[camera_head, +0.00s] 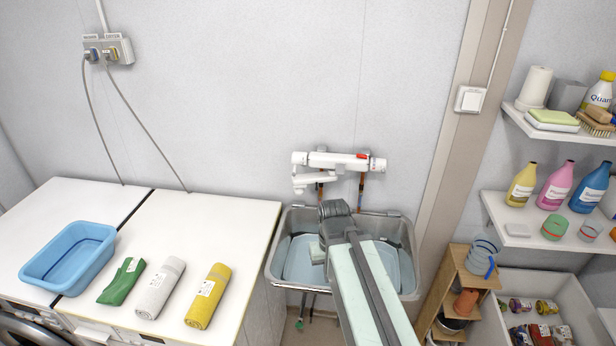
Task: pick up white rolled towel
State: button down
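The white rolled towel (158,291) lies on the white top of the right-hand machine at the left. It has a small label and lies between a green towel (121,281) and a yellow rolled towel (208,297). My arm reaches up from the bottom of the view over the metal basin. My dark gripper (335,222) is over the basin, well to the right of the white towel and apart from it. The arm's own links hide its fingertips, so I cannot see whether it is open or holds anything.
A blue tub (69,257) stands left of the towels. The metal sink basin (412,245) holds a light-blue tub (300,262) and sits below a white wall tap (345,162). Shelves with bottles (522,184) and a wooden rack (462,270) are at the right. The machine top behind the towels is clear.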

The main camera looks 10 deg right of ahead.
aim_at(149, 306)
jog(key=u, duration=4.7)
jog(key=k, duration=0.8)
jog(key=z, duration=0.8)
jog(key=i, duration=1)
jog(key=u, duration=0.05)
